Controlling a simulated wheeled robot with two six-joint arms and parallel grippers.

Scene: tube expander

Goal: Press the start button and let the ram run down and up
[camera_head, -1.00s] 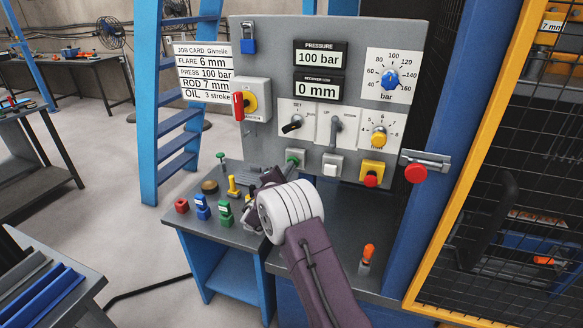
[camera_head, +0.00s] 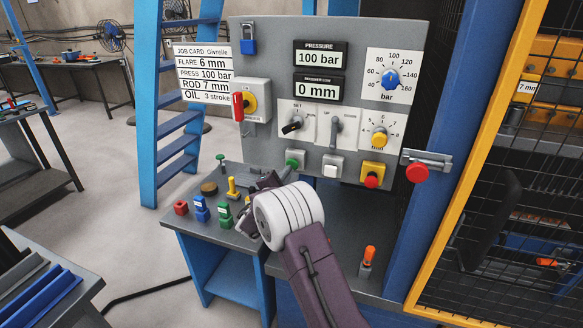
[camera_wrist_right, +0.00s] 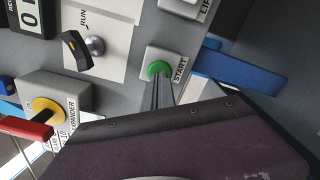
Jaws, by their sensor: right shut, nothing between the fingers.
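The green start button (camera_head: 293,157) sits low on the grey control panel (camera_head: 270,60). In the right wrist view the button (camera_wrist_right: 158,69) carries the word START beside it. My right gripper (camera_head: 283,172) is shut and empty, its tips just below the button. In the wrist view the closed fingers (camera_wrist_right: 162,92) point at the button's lower edge; I cannot tell whether they touch it. Behind the cage mesh at the right are yellow-orange machine parts (camera_head: 550,112) with a "7 mm" label (camera_head: 526,88). The panel displays read 100 bar and 0 mm. My left gripper is not in view.
A red emergency button (camera_head: 371,181) and a red knob on a latch (camera_head: 416,173) are right of the start button. Red, blue and green small parts (camera_head: 200,209) stand on the bench left of my arm. An orange-tipped tool (camera_head: 368,256) stands at its right.

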